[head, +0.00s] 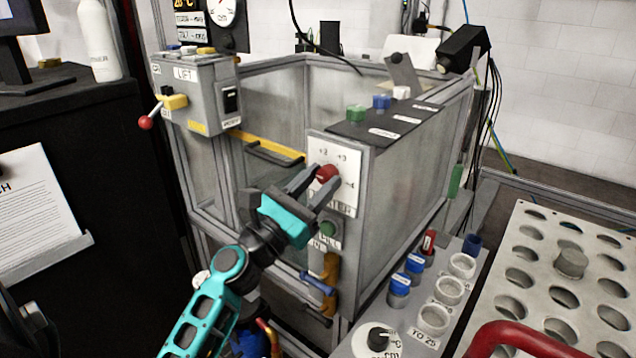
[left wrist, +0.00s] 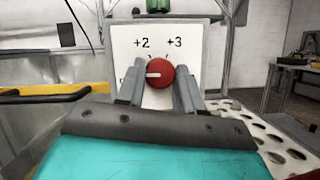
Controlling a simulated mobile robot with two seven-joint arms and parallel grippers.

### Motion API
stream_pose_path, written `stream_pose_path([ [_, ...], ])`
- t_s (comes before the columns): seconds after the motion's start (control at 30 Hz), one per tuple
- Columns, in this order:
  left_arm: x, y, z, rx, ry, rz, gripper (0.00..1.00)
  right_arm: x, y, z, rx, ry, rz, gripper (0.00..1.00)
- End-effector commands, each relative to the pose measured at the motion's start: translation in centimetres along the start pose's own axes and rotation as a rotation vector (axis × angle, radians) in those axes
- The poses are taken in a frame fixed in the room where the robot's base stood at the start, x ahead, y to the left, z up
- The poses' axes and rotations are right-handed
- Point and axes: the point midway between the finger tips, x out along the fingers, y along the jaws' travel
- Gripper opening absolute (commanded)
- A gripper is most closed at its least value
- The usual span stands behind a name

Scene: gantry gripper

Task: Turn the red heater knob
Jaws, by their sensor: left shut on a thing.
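The red heater knob (head: 327,173) sits on a white panel (head: 345,160) with printed numbers, on the front of the grey machine. My left gripper (head: 316,180) reaches it from the front left, with its two fingers on either side of the knob. In the left wrist view the knob (left wrist: 160,73) shows between the fingers (left wrist: 158,88), and its white pointer line points left, below the +2 mark. The gripper is shut on the knob. The fingers hide part of the dial's lower marks. My right gripper is not in view.
A green button (head: 328,228) and an orange handle (head: 330,268) are below the panel. A lift box (head: 195,85) with a red-tipped lever stands at the left. Blue-capped jars (head: 400,284) and a perforated rack (head: 570,262) are at the right.

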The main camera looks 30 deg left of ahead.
Motion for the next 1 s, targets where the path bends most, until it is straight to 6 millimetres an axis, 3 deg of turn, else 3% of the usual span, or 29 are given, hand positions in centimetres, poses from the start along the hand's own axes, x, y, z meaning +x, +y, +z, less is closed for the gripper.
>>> stream_pose_path([
  [0.17,-0.02,-0.01,-0.01,0.0,0.0,0.0,0.06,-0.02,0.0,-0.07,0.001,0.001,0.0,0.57],
  [0.57,-0.05,0.05,-0.1,0.084,-0.001,-0.036,0.06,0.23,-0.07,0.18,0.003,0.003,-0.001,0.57],
  [1.0,-0.03,0.32,-0.05,0.43,0.0,-0.179,0.06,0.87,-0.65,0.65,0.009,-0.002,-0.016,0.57],
])
